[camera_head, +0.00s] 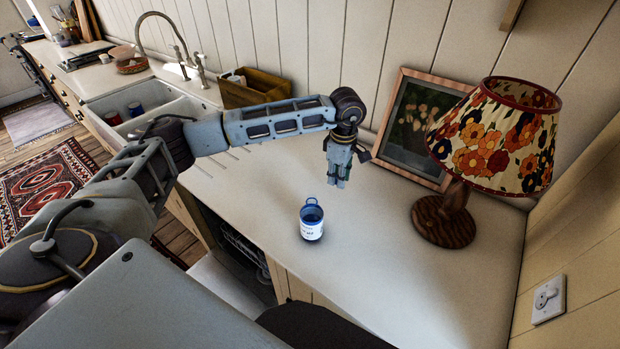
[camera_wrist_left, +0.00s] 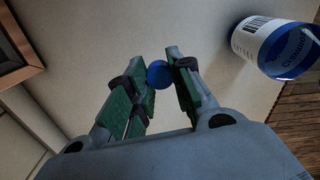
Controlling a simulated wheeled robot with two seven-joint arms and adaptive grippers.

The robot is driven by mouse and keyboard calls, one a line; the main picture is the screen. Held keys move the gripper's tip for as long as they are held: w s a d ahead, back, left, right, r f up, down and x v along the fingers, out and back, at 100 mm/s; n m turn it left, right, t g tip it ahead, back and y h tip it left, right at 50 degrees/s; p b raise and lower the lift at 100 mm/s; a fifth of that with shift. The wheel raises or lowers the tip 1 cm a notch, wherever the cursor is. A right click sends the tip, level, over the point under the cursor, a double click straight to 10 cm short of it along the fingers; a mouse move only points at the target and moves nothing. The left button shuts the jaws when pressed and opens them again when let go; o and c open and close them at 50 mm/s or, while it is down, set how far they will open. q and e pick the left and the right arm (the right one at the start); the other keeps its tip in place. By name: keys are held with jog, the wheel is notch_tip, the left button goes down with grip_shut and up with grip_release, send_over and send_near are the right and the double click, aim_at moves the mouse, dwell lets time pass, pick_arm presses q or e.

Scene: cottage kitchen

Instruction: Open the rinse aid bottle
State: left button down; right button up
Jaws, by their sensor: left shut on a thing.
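The rinse aid bottle (camera_head: 312,228) stands upright on the white counter, blue with a white label and a blue loop at its top rim. It also shows in the left wrist view (camera_wrist_left: 273,45) at the upper right, with its barcode label. My left gripper (camera_head: 337,183) points down above the counter, behind and to the right of the bottle and apart from it. In the left wrist view its fingers (camera_wrist_left: 158,75) are shut on a small round blue cap (camera_wrist_left: 157,73). My right gripper is not in view.
A flowered lamp (camera_head: 446,218) stands on the right, with a framed picture (camera_head: 420,125) leaning on the wall behind. A wooden box (camera_head: 253,90) and the sink (camera_head: 150,110) are at the back left. The counter in front of the lamp is clear. An open dishwasher (camera_head: 240,240) shows below the counter edge.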

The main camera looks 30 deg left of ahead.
pick_arm(q)
jog(key=n, duration=0.3)
jog(key=n+b, duration=0.1)
jog(key=shift+w+a+r, duration=0.15)
jog(key=shift+w, duration=0.1)
jog(key=n, duration=0.4)
jog(key=shift+w+a+r+n+b, duration=0.1)
jog(key=shift+w+a+n+b, duration=0.15)
jog(key=shift+n+b, duration=0.15)
jog(key=shift+w+a+r+n+b, duration=0.15)
jog(key=shift+a+n+b, duration=0.6)
jog(key=shift+n, duration=3.7)
jog(key=shift+w+a+f+n+b, duration=0.15)
jog(key=shift+a+n+b, duration=0.65)
jog(key=shift+n, duration=3.7)
jog(key=shift+w+a+r+n+b, duration=0.25)
jog(key=shift+n+b, duration=0.8)
jog(key=shift+n, duration=3.4)
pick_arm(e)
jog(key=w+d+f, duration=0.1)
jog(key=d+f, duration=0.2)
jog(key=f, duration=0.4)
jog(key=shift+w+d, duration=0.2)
pick_arm(q)
jog(key=shift+a, duration=0.2)
jog(key=shift+f, duration=0.2)
jog(key=shift+f, duration=3)
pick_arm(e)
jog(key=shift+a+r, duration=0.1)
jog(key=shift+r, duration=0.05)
